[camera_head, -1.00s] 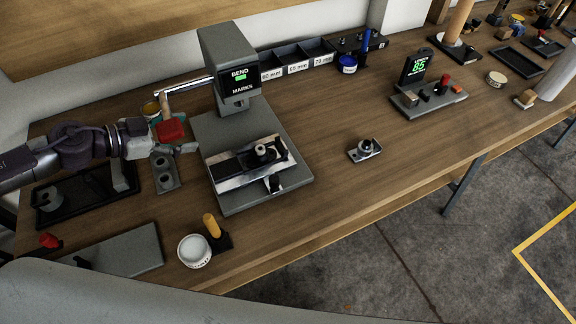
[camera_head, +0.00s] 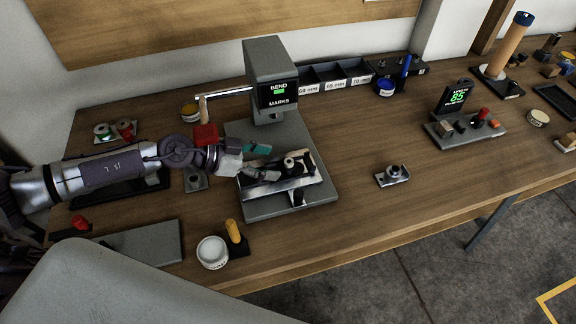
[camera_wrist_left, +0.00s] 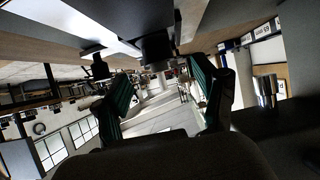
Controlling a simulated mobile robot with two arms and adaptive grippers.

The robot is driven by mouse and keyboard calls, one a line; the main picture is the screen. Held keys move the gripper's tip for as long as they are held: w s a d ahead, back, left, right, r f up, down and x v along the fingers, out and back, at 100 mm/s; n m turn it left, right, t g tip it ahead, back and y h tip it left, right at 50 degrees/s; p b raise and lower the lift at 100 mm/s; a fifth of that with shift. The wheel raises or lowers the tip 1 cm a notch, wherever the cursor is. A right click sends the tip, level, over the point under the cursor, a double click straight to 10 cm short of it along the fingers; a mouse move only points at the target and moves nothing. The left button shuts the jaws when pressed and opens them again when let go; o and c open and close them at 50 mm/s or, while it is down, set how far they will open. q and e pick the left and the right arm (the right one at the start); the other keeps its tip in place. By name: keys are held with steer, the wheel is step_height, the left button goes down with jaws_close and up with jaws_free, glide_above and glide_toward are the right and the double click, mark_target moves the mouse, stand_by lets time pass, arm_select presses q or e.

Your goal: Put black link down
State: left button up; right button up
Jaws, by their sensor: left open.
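My left gripper (camera_head: 258,162) is at the press, its fingers spread and empty, beside the left end of the metal fixture (camera_head: 287,183). A black flat piece (camera_head: 301,169) lies on the fixture around a light round pin; it may be the black link, but I cannot tell for certain. The gripper partly hides its left end. In the left wrist view the two teal-padded fingers (camera_wrist_left: 160,98) stand apart with nothing held between them. My right gripper is in no view.
The press head (camera_head: 270,75) with a green "BEND MARKS" display stands behind the fixture. A white round tub (camera_head: 212,252) and a yellow-handled tool (camera_head: 233,231) stand in front. A small metal block (camera_head: 393,176) lies to the right. The bench between it and the gauge (camera_head: 462,125) is clear.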

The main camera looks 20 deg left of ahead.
mark_target(284, 164)
arm_select(q)
steer(key=x, duration=0.4)
steer(key=shift+w+d+f, duration=0.2)
steer(key=shift+d, duration=0.1)
jaws_close()
